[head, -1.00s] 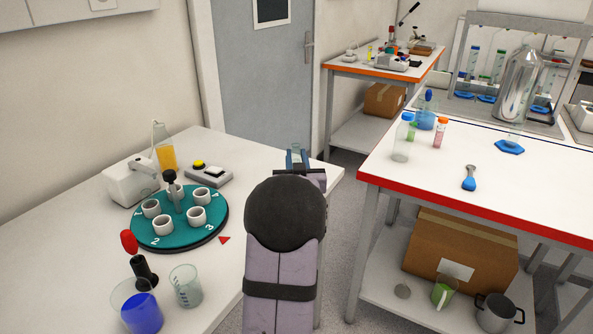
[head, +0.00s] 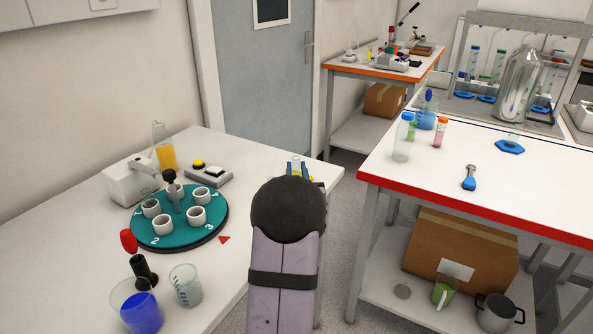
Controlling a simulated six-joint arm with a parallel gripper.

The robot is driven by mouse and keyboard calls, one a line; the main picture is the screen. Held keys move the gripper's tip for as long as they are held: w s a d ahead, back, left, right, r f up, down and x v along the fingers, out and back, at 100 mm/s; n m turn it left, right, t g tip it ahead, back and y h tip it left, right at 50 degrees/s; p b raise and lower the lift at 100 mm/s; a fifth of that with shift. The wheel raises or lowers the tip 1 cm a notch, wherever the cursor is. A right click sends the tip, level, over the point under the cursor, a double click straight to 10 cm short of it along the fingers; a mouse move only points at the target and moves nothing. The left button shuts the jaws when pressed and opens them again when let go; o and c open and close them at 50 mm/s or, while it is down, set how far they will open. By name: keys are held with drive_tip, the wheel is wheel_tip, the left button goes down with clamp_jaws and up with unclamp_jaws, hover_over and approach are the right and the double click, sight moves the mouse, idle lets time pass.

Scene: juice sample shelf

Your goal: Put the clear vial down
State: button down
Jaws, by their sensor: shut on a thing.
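My gripper (head: 297,171) shows just beyond my dark, rounded arm joint, over the back right part of the left white table (head: 75,230).
A green carousel (head: 180,231) with white cups stands left of my arm. Behind it are a white device (head: 133,181), a flask of orange liquid (head: 165,157) and a button box (head: 208,173). Beakers stand in front. A red-edged bench (head: 430,180) is at right.

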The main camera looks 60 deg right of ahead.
drive_tip(key=shift+f, duration=0.3)
drive_tip(key=c, duration=1.5)
unclamp_jaws()
drive_tip(key=shift+r, duration=0.1)
drive_tip(key=shift+r, duration=0.15)
drive_tip(key=shift+r+p, duration=0.25)
drive_tip(key=shift+p, duration=0.1)
drive_tip(key=b+v, duration=0.2)
drive_tip(key=v, duration=1)
drive_tip(key=shift+f, duration=0.1)
